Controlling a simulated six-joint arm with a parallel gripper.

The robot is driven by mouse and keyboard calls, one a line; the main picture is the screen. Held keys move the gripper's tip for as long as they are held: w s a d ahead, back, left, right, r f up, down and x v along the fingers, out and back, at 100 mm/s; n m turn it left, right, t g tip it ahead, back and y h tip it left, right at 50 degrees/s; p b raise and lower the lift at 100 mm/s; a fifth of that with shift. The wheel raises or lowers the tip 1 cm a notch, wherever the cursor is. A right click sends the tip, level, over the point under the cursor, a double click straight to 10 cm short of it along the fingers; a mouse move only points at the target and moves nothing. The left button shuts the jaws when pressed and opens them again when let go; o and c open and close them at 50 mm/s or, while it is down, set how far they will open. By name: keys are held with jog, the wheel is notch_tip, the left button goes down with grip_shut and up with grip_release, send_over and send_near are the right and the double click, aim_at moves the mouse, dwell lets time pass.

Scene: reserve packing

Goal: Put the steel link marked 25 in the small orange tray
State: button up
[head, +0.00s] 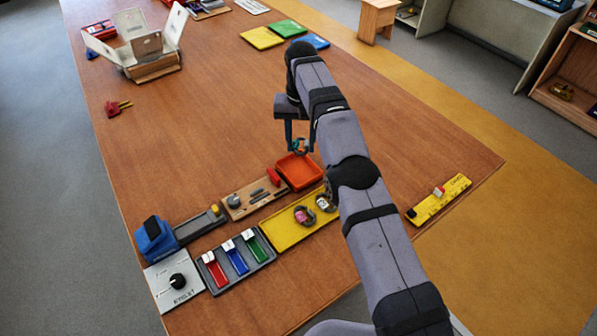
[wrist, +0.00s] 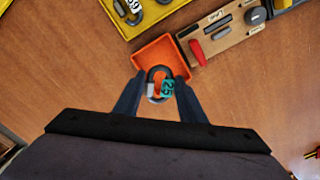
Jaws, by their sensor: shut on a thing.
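My gripper (wrist: 158,86) is shut on a steel link (wrist: 151,76) with a teal label marked 25. The link also shows small between the fingers in the head view (head: 298,146). The small orange tray (head: 300,172) sits on the table, and it also shows in the wrist view (wrist: 145,52). In the wrist view the link overlaps the near part of the tray. In the head view it appears above the tray's far edge. Its exact height over the tray is hard to tell. The tray's visible floor looks empty.
A yellow tray (head: 284,237) with two more links stands in front of the orange tray. A wooden tool board (head: 248,205) with a red-handled piece adjoins it on the left. A grey tray (head: 262,262) holds red, blue and green pieces.

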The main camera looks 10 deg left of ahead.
jog(key=shift+s+r+n, duration=0.1)
jog(key=shift+n, duration=0.7)
jog(key=shift+n, duration=0.7)
jog(key=shift+n, duration=2.3)
send_over(300, 174)
notch_tip(300, 174, down, 5)
jog(key=shift+d+f, duration=0.15)
jog(key=shift+f, duration=0.05)
jog(key=shift+f+p, duration=0.65)
jog(key=shift+f, duration=1.7)
